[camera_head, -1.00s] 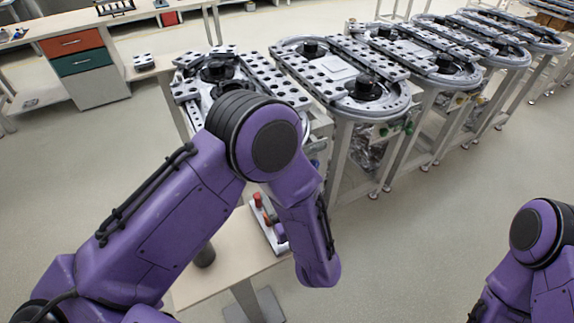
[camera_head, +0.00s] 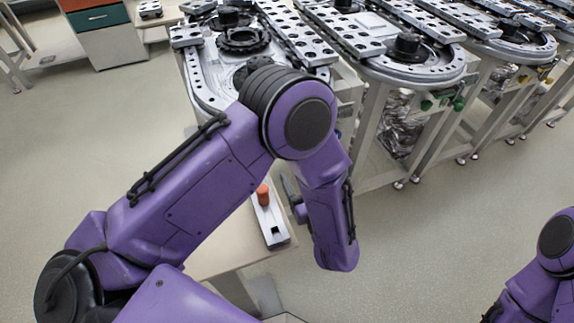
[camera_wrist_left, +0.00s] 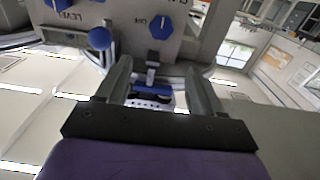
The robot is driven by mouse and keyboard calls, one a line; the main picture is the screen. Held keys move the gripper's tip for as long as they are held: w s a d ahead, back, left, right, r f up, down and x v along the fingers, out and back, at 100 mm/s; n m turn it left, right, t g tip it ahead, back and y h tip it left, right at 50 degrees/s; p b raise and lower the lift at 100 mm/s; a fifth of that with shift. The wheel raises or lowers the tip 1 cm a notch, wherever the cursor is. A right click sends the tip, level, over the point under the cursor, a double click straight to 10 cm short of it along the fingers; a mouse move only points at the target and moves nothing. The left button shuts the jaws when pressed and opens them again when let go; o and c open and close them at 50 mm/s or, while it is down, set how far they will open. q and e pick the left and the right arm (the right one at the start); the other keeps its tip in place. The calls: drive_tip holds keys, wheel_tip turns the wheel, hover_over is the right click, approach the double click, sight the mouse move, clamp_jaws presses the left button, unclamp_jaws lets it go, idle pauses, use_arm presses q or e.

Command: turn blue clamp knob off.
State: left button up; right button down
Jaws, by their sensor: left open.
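In the left wrist view a grey panel (camera_wrist_left: 128,20) carries a faceted blue knob (camera_wrist_left: 161,27), a round blue knob (camera_wrist_left: 100,38) and part of another blue piece at the top edge. The lettering is upside down, and I cannot tell for sure which knob is the clamp one. My left gripper (camera_wrist_left: 158,74) is open and its fingers point at the panel, below the faceted knob. Nothing is held between the fingers. A small blue part (camera_wrist_left: 165,90) shows beyond them, lower down. In the head view my left arm hides the panel. My right gripper is out of the picture.
A grey ring track unit (camera_head: 200,75) stands ahead, with more tracks (camera_head: 390,70) to its right. A small table (camera_head: 225,250) bears a metal tray (camera_head: 270,230) with an orange-red piece (camera_head: 263,193). Open floor (camera_head: 420,250) lies to the right.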

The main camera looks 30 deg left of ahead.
use_arm(q)
drive_tip(key=f+x, duration=0.2)
drive_tip(key=x, duration=0.8)
drive_tip(key=shift+w+a, duration=0.25)
drive_tip(key=shift+w, duration=0.05)
drive_tip(key=shift+f, duration=0.1)
drive_tip(key=c, duration=1.1)
